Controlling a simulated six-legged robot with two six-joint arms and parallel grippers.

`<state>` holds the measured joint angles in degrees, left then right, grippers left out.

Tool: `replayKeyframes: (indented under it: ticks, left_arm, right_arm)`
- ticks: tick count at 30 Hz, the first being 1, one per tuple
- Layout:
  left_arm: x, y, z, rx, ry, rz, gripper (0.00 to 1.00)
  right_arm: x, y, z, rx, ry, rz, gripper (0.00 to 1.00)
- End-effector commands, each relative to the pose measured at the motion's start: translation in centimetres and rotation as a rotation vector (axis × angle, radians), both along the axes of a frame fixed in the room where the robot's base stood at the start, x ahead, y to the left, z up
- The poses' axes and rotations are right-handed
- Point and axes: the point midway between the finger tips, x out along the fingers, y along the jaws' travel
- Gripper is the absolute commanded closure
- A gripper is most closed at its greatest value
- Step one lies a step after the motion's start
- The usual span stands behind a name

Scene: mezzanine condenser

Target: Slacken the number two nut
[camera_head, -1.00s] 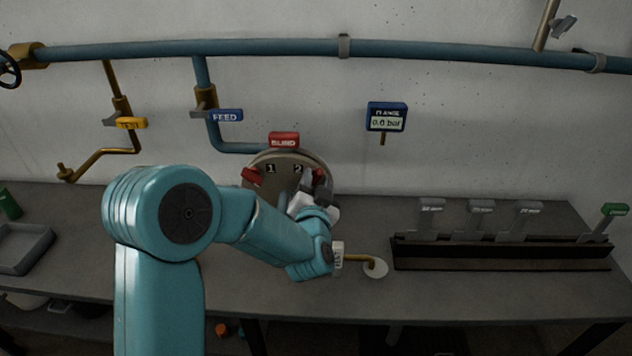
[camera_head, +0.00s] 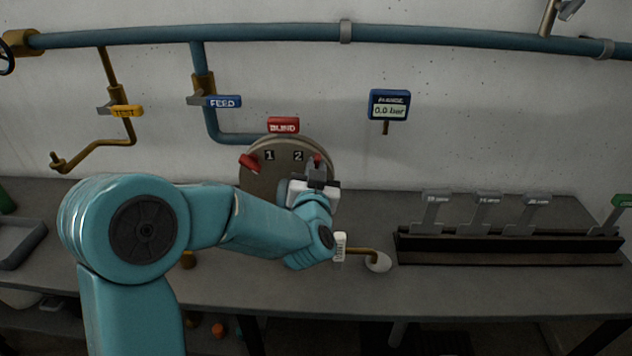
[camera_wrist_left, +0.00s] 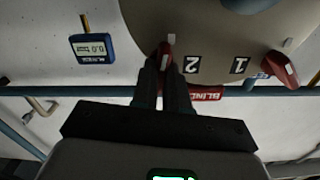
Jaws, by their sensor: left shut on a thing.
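The round grey-brown flange (camera_head: 262,178) stands against the wall, with the labels 1 and 2 on its face. The number two nut (camera_head: 318,160) is red and sits beside the label 2, partly hidden by my left gripper (camera_head: 316,172). The left wrist view, which is upside down, shows the red nut (camera_wrist_left: 167,47) between the tips of my left gripper (camera_wrist_left: 166,66). The fingers are shut on it. The number one nut (camera_head: 250,163), also red, sits tilted beside the label 1. My right gripper is in neither view.
A red BLIND tag (camera_head: 283,125) sits above the flange. A blue gauge (camera_head: 389,105) on the wall reads 0.0 bar. FEED (camera_head: 222,102) and TEST (camera_head: 126,111) handles are at left.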

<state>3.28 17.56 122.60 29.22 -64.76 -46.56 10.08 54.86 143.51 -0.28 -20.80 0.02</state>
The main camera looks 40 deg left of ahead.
Motion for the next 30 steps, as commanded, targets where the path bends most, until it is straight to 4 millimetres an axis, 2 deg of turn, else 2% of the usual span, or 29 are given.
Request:
replayKeyframes:
  ticks: [1, 9, 21, 30]
  left_arm:
    - [0.0, 0.1, -0.5, -0.036, -0.031, 0.001, 1.00]
    - [-0.1, 0.2, -0.4, -0.255, -0.165, 0.001, 1.00]
    - [-0.2, 0.3, -0.3, -0.580, -0.363, -0.001, 1.00]
    - [-0.2, 0.4, -0.2, -0.798, -0.498, -0.002, 1.00]
  right_arm:
    - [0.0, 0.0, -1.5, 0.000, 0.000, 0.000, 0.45]
    - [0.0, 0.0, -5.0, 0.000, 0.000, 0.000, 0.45]
    - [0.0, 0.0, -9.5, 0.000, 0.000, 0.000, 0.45]
    - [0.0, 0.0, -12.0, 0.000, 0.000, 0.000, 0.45]
